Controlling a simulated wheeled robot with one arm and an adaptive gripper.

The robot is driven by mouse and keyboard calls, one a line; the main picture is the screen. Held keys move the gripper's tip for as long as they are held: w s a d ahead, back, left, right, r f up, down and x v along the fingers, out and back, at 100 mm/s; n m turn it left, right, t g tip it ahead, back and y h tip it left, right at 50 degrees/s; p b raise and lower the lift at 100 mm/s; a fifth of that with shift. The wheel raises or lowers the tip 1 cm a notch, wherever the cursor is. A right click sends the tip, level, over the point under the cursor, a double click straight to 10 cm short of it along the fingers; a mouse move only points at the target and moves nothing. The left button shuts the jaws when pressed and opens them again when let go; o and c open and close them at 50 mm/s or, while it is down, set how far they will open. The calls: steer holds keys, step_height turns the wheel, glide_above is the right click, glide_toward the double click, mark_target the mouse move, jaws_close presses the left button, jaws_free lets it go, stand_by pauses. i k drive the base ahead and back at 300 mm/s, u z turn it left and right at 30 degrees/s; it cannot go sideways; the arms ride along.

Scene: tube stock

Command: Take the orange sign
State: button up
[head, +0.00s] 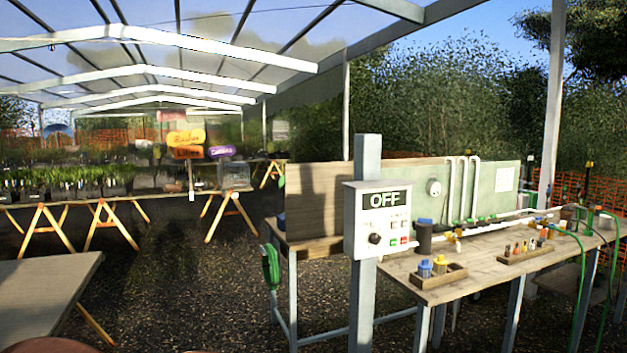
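A darker orange sign (188,153) shows far off in the head view, left of centre, on a thin upright post. A yellow-orange sign (186,137) with small lettering is just above it. A purple sign (222,151) is to their right. The lettering is too small to read surely. My gripper is not in view, so its state does not show.
A table with green plants (70,183) on trestles stands at the far left. A bare tabletop (45,285) is at near left. A workbench (440,285) and a post with an OFF control box (376,245) stand at right. Gravel floor (180,270) lies open between.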

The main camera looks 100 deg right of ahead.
mark_target(182, 152)
steer(key=z, duration=2.8)
steer(key=i, duration=7.3)
